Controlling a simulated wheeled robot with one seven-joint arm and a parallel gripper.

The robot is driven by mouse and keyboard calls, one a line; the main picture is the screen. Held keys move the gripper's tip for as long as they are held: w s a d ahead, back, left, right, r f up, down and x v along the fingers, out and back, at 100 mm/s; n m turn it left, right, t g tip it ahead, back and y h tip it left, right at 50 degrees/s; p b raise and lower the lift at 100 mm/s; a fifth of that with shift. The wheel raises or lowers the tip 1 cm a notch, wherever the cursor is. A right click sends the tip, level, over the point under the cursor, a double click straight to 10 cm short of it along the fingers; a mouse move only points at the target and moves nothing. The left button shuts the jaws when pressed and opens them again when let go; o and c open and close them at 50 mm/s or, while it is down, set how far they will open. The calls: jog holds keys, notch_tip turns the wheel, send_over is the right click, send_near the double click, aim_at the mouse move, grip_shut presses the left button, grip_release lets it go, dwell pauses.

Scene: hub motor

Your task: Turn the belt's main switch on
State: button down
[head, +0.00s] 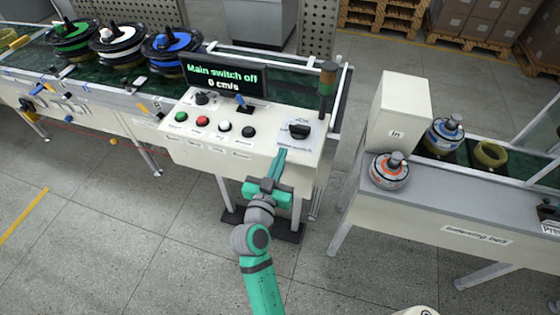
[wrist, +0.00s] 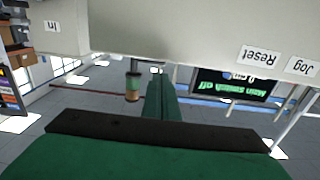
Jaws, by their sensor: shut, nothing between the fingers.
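The main switch (head: 299,130) is a black rotary knob on a white plate at the right end of the white control panel (head: 262,148). The display (head: 222,76) reads "Main switch off" and "0 cm/s"; it also shows upside down in the wrist view (wrist: 235,85). My gripper (head: 281,156) is shut and empty, its green fingers pointing at the panel just below the knob. I cannot tell whether the fingertips touch the panel. In the wrist view the shut fingers (wrist: 160,98) reach towards the panel, and the knob is not visible.
Green, red, white and black buttons (head: 202,121) line the panel left of the knob. A signal lamp (head: 327,78) stands behind it. The belt (head: 120,85) with several spools is at left.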

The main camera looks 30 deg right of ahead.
aim_at(294, 128)
jog(key=x, duration=0.9)
jog(key=shift+d, duration=0.15)
